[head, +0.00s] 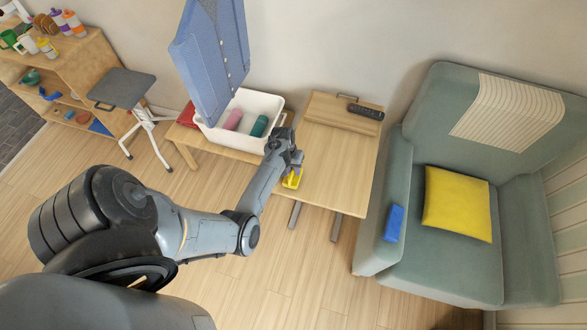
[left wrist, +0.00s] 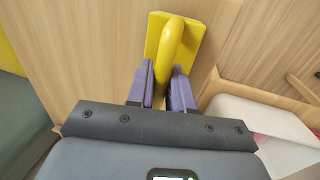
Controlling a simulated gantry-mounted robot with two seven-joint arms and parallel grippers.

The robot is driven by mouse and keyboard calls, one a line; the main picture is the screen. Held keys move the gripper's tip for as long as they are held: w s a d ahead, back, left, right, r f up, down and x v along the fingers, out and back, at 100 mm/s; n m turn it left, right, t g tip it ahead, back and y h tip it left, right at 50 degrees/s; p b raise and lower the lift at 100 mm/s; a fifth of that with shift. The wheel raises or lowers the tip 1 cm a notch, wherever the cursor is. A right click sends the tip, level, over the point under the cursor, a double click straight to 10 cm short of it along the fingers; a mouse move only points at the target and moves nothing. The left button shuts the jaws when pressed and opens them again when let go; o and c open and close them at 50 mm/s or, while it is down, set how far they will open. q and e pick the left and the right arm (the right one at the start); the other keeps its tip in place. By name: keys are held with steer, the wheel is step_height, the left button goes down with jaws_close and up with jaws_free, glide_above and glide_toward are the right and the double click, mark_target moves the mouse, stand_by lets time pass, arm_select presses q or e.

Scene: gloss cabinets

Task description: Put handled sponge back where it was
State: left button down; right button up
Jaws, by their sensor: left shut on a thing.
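The handled sponge is yellow, with a flat block and a raised loop handle. In the head view the handled sponge (head: 291,179) is at the left front part of the small wooden table (head: 340,185), partly hidden by my gripper. In the left wrist view the handled sponge (left wrist: 185,38) stands out against the wood. My left gripper (head: 290,168) reaches down over it, and its purple fingers (left wrist: 165,88) are shut on the handle. I cannot tell whether the sponge touches the tabletop. My right gripper is not in view.
A white bin (head: 270,106) with a pink and a teal item stands left of the table. A green armchair (head: 455,270) stands right, with a yellow cushion (head: 457,203) and a blue block (head: 395,222). The table's middle is clear.

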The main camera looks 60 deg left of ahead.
mark_target(286, 178)
arm_select(q)
steer(key=c, duration=1.4)
jaws_free()
steer(key=shift+f, duration=0.15)
steer(key=o, duration=0.4)
steer(key=s+r+m+y, duration=0.2)
steer(key=s+r, duration=0.1)
steer(key=r, duration=1.1)
steer(key=s+d+r+m, duration=0.2)
steer(key=s+d+m, duration=0.1)
steer(key=d, duration=0.6)
steer(key=s+d+r+m+t, duration=0.1)
steer(key=s+d+m, duration=0.1)
steer(key=s+d, duration=0.3)
steer(key=s+d+r+m+t, duration=0.1)
steer(key=s+d+r+m, duration=0.1)
steer(key=d, duration=1.1)
steer(key=shift+s+d+r+m+h, duration=0.15)
steer(key=shift+s+m, duration=0.25)
steer(key=shift+s, duration=0.05)
steer(key=shift+s+d+r+m+h, duration=0.1)
steer(key=shift+s+r+m+h, duration=0.05)
steer(key=shift+s+m, duration=0.3)
